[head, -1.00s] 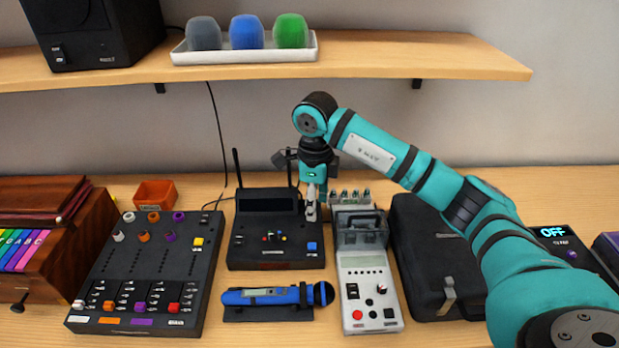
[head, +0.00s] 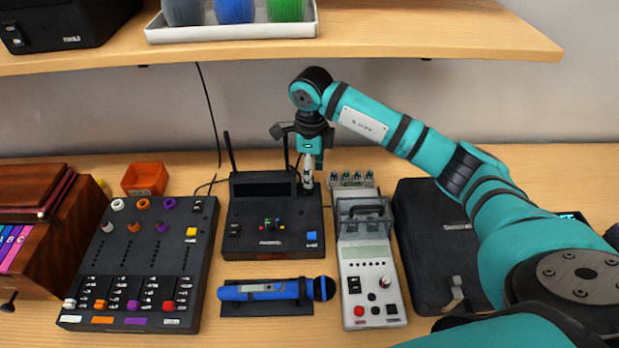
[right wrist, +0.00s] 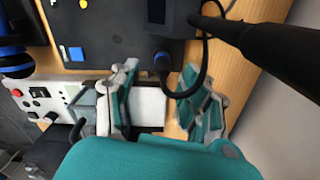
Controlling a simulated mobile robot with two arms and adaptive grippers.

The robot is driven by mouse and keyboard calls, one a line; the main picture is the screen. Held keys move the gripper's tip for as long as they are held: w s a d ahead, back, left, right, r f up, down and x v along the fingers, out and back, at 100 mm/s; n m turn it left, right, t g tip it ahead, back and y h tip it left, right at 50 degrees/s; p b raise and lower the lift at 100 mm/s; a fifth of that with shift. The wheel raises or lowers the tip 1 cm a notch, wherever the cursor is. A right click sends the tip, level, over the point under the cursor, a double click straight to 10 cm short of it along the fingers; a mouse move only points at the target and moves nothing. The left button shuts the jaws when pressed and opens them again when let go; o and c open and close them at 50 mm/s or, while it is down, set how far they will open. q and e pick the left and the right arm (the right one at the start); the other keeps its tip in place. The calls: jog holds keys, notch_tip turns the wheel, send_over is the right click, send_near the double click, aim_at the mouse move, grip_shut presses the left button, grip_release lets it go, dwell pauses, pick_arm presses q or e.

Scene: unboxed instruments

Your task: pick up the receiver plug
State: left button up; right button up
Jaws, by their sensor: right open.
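The receiver is a black box (head: 275,238) with antennas, at the middle of the table in the head view. In the right wrist view the receiver plug (right wrist: 162,62), dark with a blue ring, is at the receiver's edge with a looped black cable. My right gripper (right wrist: 160,72) is open, its fingertips on either side of the plug with gaps visible. In the head view the right gripper (head: 308,184) points down at the receiver's back right corner and hides the plug there. My left gripper is not in view.
A white meter (head: 370,285) with a clear cover stands right of the receiver, with a rack of small bottles (head: 352,180) behind it. A black case (head: 430,245), a blue microphone (head: 275,291) and a mixer (head: 140,265) are close by. A shelf (head: 420,35) hangs above.

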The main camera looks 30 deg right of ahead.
notch_tip(320, 180, down, 4)
jog(key=shift+w+p, duration=0.15)
jog(key=shift+p, duration=0.45)
grip_shut()
